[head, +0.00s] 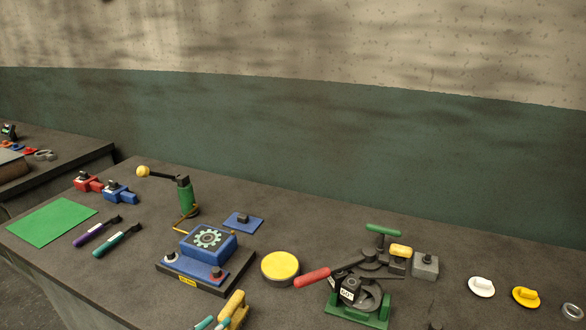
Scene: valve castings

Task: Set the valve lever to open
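A dark valve-like casting (374,286) sits in a green cradle (354,314) at the bench's front right. A lever with a red grip (312,277) reaches out from it to the left. A white label (347,294) is on the casting's front, too small to read surely. A green bar handle (382,230) stands behind it, and a yellow-capped part (400,251) is close on its right. I cannot tell from the lever's angle whether the valve is open or shut. Neither of my grippers shows in the head view.
A yellow round tin (280,268) and a blue gear-marked box (208,242) are left of the casting. A grey block (425,266), white knob (481,286) and yellow knob (525,296) are to its right. A green post (184,195) with a yellow-balled arm stands farther back.

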